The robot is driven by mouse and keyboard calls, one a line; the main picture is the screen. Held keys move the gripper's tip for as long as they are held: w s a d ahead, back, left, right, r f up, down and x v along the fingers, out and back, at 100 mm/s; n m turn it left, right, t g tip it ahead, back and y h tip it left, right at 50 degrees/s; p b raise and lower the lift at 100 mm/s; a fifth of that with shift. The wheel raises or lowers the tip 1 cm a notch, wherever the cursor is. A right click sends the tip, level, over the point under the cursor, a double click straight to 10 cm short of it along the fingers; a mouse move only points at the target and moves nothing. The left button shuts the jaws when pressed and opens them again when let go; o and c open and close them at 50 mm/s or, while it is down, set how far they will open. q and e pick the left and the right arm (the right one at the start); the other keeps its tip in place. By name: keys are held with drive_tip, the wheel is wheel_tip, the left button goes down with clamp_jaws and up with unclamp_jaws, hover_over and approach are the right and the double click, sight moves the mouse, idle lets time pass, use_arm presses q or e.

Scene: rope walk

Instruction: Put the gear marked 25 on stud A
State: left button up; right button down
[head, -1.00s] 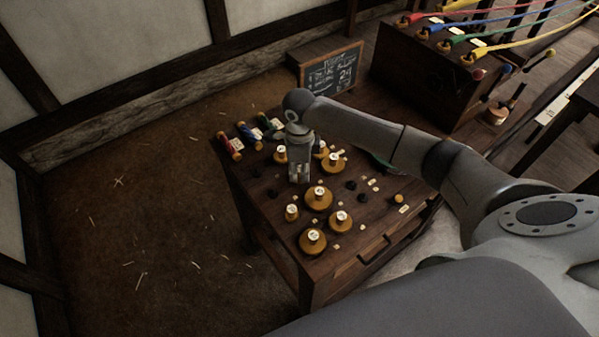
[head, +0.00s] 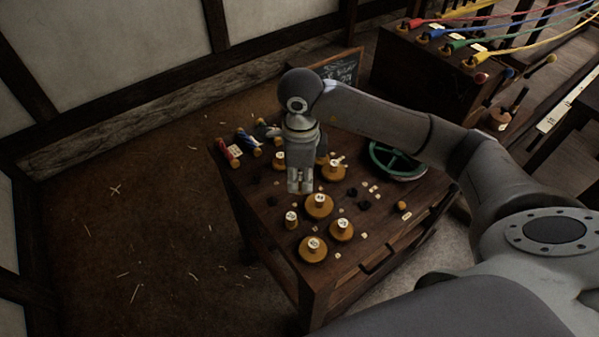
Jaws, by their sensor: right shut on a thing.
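Several brass-coloured gears with pale marked hubs are on the wooden table (head: 331,289): a front one (head: 312,249), one to its right (head: 341,230), a middle one (head: 318,206), a small one at left (head: 291,219), and two farther back (head: 333,170) (head: 279,161). Their numbers are too small to read, so I cannot tell which is 25. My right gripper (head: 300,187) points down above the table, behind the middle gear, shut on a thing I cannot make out. Small dark round pieces (head: 352,193) may be studs; stud A cannot be picked out. My left gripper is not in view.
Red, blue and other coloured bobbins (head: 229,152) lie at the table's back left. A green wheel (head: 397,160) lies at the right, partly behind my arm. A chalkboard (head: 345,68) stands behind. A wooden stand with coloured ropes (head: 430,75) is at upper right.

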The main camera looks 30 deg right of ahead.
drive_tip(key=s+a+r+p, duration=0.1)
drive_tip(key=s+a+r, duration=0.1)
drive_tip(key=s+r, duration=0.3)
drive_tip(key=shift+a+r, duration=0.3)
drive_tip(key=shift+r, duration=0.55)
drive_tip(key=shift+s, duration=0.15)
idle(0.3)
